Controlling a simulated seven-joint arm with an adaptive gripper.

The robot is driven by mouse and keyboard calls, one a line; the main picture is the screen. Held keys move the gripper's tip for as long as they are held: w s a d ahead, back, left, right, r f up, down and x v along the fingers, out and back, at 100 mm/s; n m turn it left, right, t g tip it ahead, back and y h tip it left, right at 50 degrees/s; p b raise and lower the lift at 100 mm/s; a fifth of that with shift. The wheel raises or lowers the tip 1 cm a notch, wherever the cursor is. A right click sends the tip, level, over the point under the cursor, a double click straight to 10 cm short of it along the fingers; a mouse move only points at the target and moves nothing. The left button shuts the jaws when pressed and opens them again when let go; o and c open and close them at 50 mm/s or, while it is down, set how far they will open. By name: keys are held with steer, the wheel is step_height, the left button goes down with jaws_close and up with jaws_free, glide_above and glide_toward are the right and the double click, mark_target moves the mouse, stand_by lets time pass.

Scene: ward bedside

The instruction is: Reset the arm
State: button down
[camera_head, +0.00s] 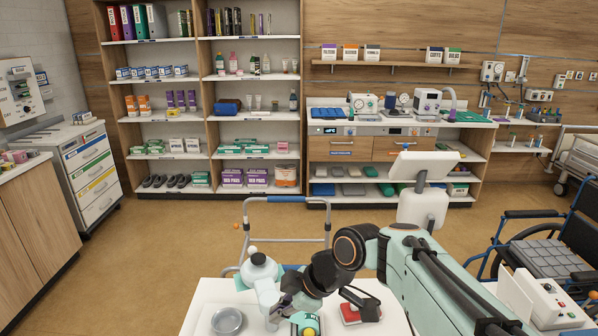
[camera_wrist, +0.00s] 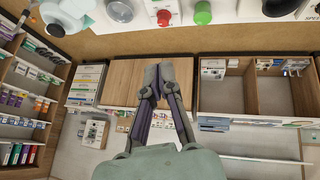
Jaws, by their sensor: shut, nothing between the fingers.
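My gripper (camera_wrist: 152,82) shows in the wrist view, which is upside down. Its two grey fingers are together at the tips, with nothing between them. They point across the room at wooden cabinet doors (camera_wrist: 126,80). In the head view, my pale green arm reaches in from the lower right over a white table (camera_head: 203,292). Its dark wrist joints bend down near the table's middle. The fingers are hard to make out there among the parts and objects at the bottom edge.
A walking frame (camera_head: 287,199) stands just behind. A wheelchair (camera_head: 548,245) is at right. The floor between table and shelves (camera_head: 165,77) is mostly clear.

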steer(key=s+d+f+m+g+h, duration=0.1)
steer(key=s+d+f+m, duration=0.1)
steer(key=s+m, duration=0.3)
steer(key=s+d+f+m+g+h, duration=0.1)
steer(key=s+d+m, duration=0.4)
steer(key=s, duration=0.5)
steer(key=s+d+f+m+g+h, duration=0.1)
steer(key=s+d+f+m+h, duration=0.1)
steer(key=s+m, duration=0.5)
steer(key=shift+s+d+f+h, duration=0.4)
steer(key=shift+s+d+h, duration=0.15)
steer(key=shift+d, duration=0.65)
steer(key=shift+w, duration=0.1)
